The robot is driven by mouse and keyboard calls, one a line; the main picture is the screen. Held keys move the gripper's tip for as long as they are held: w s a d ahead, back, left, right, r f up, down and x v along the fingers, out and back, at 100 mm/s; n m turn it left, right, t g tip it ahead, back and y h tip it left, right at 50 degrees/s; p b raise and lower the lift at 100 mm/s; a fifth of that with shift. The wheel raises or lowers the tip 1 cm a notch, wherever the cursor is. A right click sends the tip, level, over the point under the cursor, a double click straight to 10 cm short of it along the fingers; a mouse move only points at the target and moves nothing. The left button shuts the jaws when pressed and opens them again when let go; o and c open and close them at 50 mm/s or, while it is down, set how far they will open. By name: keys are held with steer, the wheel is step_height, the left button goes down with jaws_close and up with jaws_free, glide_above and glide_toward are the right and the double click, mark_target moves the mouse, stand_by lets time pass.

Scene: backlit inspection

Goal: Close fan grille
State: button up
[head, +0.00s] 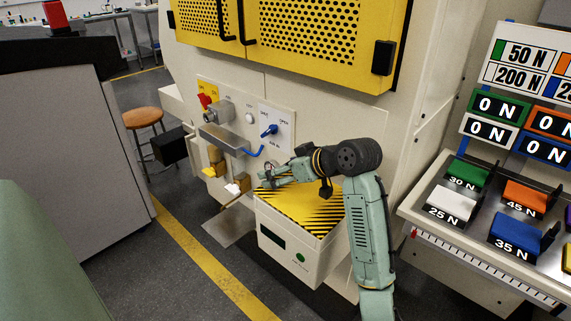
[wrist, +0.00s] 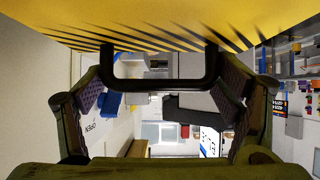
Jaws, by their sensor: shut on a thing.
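A yellow panel with black hazard stripes (head: 300,208) lies on top of a white box low on the machine. Its striped face also fills the top of the wrist view (wrist: 160,18). A black U-shaped handle (wrist: 158,84) sticks out from it. My gripper (head: 266,180) is at the panel's far left edge. In the wrist view my gripper (wrist: 160,92) has a finger at each side of the handle and is shut on it. The handle is hidden in the head view. Yellow perforated doors (head: 310,30) are above; I cannot tell which part is the grille.
A control panel (head: 245,118) with a blue lever (head: 269,131) and a blue pipe stands just behind my gripper. A white box (head: 290,255) carries the striped panel. A weight rack (head: 480,215) is at right, a grey cabinet (head: 75,160) at left. Floor between is clear.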

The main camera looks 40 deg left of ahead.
steer(key=shift+s+a+f, duration=0.25)
steer(key=shift+a+f, duration=0.05)
steer(key=shift+f, duration=0.15)
steer(key=o, duration=1.4)
steer(key=shift+f, duration=0.1)
steer(key=shift+w+d, duration=0.15)
steer(key=shift+d+r, duration=0.3)
steer(key=shift+r, duration=0.05)
steer(key=v, duration=1.1)
